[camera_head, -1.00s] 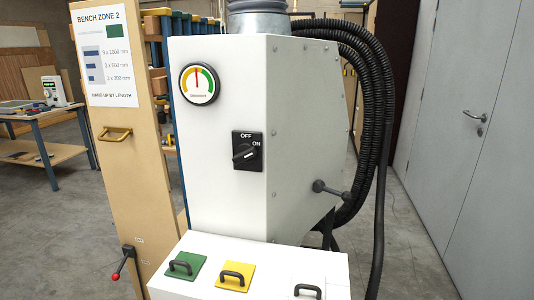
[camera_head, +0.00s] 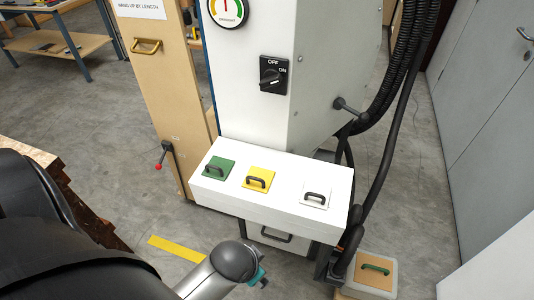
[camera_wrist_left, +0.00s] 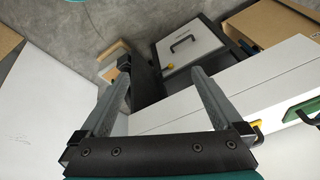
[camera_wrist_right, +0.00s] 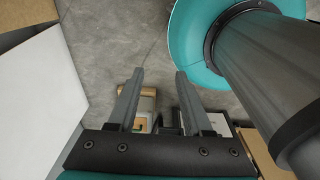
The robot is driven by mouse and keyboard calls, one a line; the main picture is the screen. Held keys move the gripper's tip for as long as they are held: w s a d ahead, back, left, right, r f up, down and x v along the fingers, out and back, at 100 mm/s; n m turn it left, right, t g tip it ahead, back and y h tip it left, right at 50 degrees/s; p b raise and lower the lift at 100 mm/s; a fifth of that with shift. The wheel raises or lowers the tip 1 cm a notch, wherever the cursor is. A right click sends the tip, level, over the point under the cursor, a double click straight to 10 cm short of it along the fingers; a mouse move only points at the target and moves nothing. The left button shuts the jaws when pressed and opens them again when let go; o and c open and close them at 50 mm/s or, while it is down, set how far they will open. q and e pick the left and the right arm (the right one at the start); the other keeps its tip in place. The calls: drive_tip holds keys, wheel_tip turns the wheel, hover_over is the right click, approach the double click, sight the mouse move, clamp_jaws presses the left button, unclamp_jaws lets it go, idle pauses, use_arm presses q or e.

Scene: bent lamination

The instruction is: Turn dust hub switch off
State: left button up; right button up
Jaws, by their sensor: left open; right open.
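The dust hub switch (camera_head: 273,74) is a black plate with a rotary knob on the front of the tall white cabinet (camera_head: 240,112). OFF is printed at its top and ON at its right. The knob appears turned toward ON. No gripper is seen at the switch. My left gripper (camera_wrist_left: 160,74) is open and empty in the left wrist view, with a white box edge beyond its fingers. My right gripper (camera_wrist_right: 160,72) is open and empty in the right wrist view, facing the floor and small objects. Neither wrist view shows the switch.
A white ledge (camera_head: 275,215) with green (camera_head: 217,168), yellow (camera_head: 260,178) and white handled pads juts out below the switch. Black hoses (camera_head: 408,85) hang at the right. A tan panel (camera_head: 162,98) stands at the left. A brown-edged block (camera_head: 85,212) lies near my arm.

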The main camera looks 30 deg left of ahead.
sight(268, 83)
use_arm(q)
drive_tip(key=w+a+r+m+t+y+p, duration=0.1)
drive_tip(key=w+a+r+m+t+y, duration=0.15)
drive_tip(key=w+a+r+m, duration=0.4)
drive_tip(key=w+a+r+m+t+y+p, duration=0.1)
drive_tip(key=a+r+m+t+y, duration=0.2)
drive_tip(key=r, duration=0.7)
drive_tip(key=w+a+r+m+t+y+p, duration=0.1)
drive_tip(key=w+a+r+m+t+p, duration=0.2)
drive_tip(key=r, duration=0.5)
drive_tip(key=w+r+m+t+h, duration=0.1)
drive_tip(key=w+m, duration=0.3)
drive_tip(key=w, duration=0.2)
drive_tip(key=w+a+r+m+t+h, duration=0.1)
drive_tip(key=w+m+t, duration=0.1)
drive_tip(key=w+m, duration=0.2)
drive_tip(key=w+r+m+t+h, duration=0.1)
drive_tip(key=w+m, duration=0.3)
drive_tip(key=w, duration=0.4)
drive_tip(key=shift+a+r+t, duration=0.35)
drive_tip(key=shift+r+t, duration=0.2)
drive_tip(key=shift+t, duration=0.2)
use_arm(e)
wheel_tip(268, 83, up, 7)
drive_tip(key=s, duration=0.1)
drive_tip(key=shift+a+f, duration=0.15)
drive_tip(key=shift+a, duration=0.05)
use_arm(q)
drive_tip(key=c, duration=1.3)
drive_tip(key=shift+c, duration=0.2)
